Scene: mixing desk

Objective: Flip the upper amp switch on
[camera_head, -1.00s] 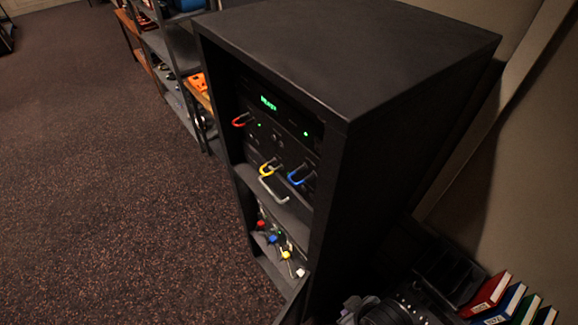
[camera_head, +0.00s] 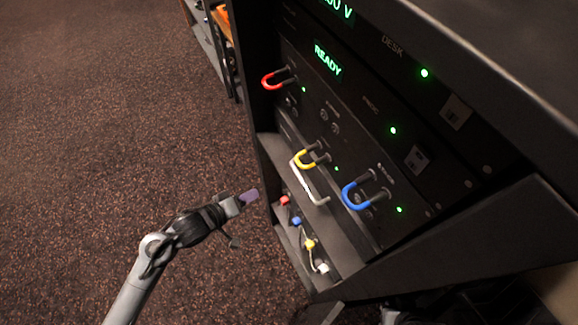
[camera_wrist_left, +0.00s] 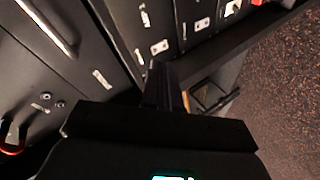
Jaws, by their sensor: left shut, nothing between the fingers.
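My left gripper (camera_head: 250,197) is shut and empty, to the left of the rack and apart from these plates. In the left wrist view the shut fingers (camera_wrist_left: 163,88) point toward panels with several pale plates, one of them just above the tips (camera_wrist_left: 159,47).
Red (camera_head: 277,79), yellow (camera_head: 309,158) and blue (camera_head: 362,193) looped cables stick out from the rack front. A metal handle (camera_head: 311,185) and several coloured plugs (camera_head: 310,244) sit lower. Carpet at the left is clear. A green READY display (camera_head: 327,59) is lit.

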